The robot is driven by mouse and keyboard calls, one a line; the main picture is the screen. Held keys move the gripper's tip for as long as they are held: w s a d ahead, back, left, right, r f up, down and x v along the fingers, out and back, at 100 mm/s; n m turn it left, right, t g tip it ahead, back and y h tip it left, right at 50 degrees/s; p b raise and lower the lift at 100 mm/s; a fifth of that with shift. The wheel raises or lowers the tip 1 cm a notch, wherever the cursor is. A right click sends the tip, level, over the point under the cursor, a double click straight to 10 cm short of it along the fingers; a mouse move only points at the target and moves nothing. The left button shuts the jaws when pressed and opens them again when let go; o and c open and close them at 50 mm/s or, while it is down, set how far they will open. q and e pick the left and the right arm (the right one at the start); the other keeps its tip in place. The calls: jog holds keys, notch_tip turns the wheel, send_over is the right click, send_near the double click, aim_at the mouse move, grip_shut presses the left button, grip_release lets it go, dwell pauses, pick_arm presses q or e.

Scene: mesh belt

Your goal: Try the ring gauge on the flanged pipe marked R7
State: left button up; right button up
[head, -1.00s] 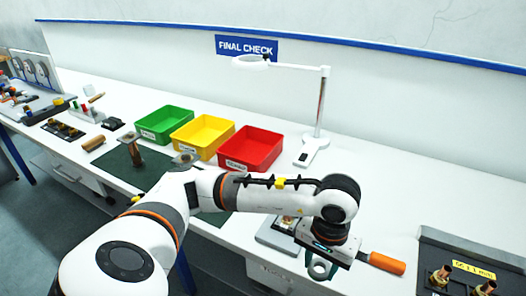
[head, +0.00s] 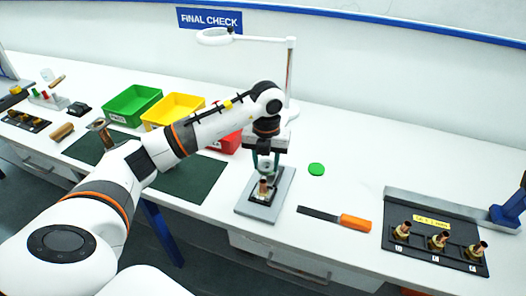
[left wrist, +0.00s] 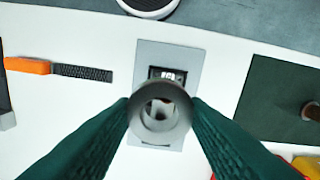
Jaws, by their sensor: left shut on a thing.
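My left gripper (head: 265,168) is shut on the grey ring gauge (left wrist: 160,113), which sits between its green fingers in the left wrist view. In the head view the gripper points down over a copper-coloured flanged pipe (head: 263,188) standing on a grey plate (head: 280,200). The ring is at or just above the pipe's top; I cannot tell whether it is around it. Through the ring's hole, the left wrist view shows a small part of something below. The plate also shows there (left wrist: 184,58). I cannot read any R7 mark. My right gripper is not in view.
An orange-handled file (head: 355,222) and a green disc (head: 316,169) lie right of the plate. A black tray (head: 398,246) with several flanged pipes is further right. Green (head: 130,104), yellow (head: 172,108) and red bins stand left, and a lamp (head: 290,75) behind.

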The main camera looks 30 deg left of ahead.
aim_at(263, 181)
pick_arm(q)
jog(key=n, duration=0.1)
jog(key=a+n, duration=0.1)
jog(key=n, duration=0.2)
jog(key=shift+w+a+r, duration=0.2)
jog(key=shift+w+a, duration=0.05)
jog(key=shift+w, duration=0.15)
jog(key=shift+f+b, duration=0.6)
jog(key=shift+f, duration=0.45)
jog(key=shift+f+b, duration=1.3)
jog(key=shift+f, duration=0.6)
jog(key=shift+f+b, duration=1.35)
jog(key=shift+f, duration=0.45)
jog(key=shift+r, duration=0.1)
jog(key=shift+r+p, duration=1.15)
jog(key=shift+r, duration=0.35)
jog(key=shift+r, duration=0.2)
jog(key=shift+r+p, duration=2.1)
jog(key=shift+r, duration=0.85)
